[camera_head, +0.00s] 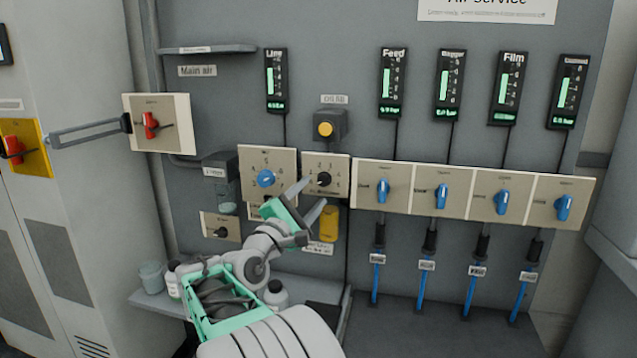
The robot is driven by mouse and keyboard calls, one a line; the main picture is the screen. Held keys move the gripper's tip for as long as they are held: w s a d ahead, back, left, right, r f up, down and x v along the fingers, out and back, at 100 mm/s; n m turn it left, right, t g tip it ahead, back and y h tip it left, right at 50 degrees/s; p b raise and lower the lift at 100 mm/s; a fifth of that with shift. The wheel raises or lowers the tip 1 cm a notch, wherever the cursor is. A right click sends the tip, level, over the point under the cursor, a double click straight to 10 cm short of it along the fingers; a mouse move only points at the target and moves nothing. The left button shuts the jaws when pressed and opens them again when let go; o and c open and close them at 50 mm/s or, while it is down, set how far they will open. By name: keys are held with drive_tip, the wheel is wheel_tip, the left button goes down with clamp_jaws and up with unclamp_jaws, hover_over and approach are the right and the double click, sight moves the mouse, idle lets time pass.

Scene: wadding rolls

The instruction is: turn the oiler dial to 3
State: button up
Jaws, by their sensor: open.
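Two numbered dials sit side by side on beige plates. The left one has a blue knob (265,178). The right one has a black knob (323,179), above a yellow container (328,224). The fingers seem apart from the knob, but contact is hard to judge. The gripper partly covers the lower edges of both plates.
A row of blue valve knobs (442,196) lies to the right, with gauges above. A yellow button (325,129) juts out above the black knob. A small black knob (222,232) is at lower left. A shelf (155,302) with bottles runs below my arm. A red switch (150,125) is at upper left.

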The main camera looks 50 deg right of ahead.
sight(321, 183)
drive_tip(key=x, duration=0.4)
drive_tip(key=shift+w+d, duration=0.1)
drive_tip(key=shift+d, duration=0.15)
drive_tip(key=shift+c, duration=0.5)
clamp_jaws()
